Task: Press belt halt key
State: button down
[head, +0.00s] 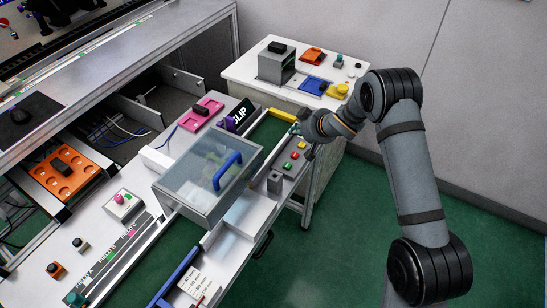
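A grey control panel (280,172) with several small coloured keys sits on the right side of the white bench. A red key (294,155) and a green key (287,166) show on it, with another small key farther back. No readable label shows which one is the belt halt key. Contact with a key cannot be made out.
A clear-lidded box (190,205) with a blue handle (227,171) stands left of the panel. A dark grey block (275,183) is at the panel's near end. A white side table (245,68) with several coloured blocks stands behind. Green floor (340,240) is open at right.

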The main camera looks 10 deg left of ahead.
aim_at(295, 156)
jog(key=shift+w+d, duration=0.15)
jog(key=shift+d, duration=0.2)
jog(key=shift+a+f, duration=0.1)
notch_tip(295, 156, down, 9)
jog(key=b, duration=0.8)
jog(key=shift+r, duration=0.2)
jog(key=shift+f+b, duration=0.2)
jog(key=shift+b, duration=0.1)
dwell(0.7)
jog(key=shift+f, duration=0.25)
jog(key=shift+f+b, duration=0.45)
jog(key=shift+b, duration=0.1)
dwell(0.5)
jog(key=shift+r, duration=0.1)
jog(key=shift+r+p, duration=0.8)
jog(key=shift+p, duration=0.1)
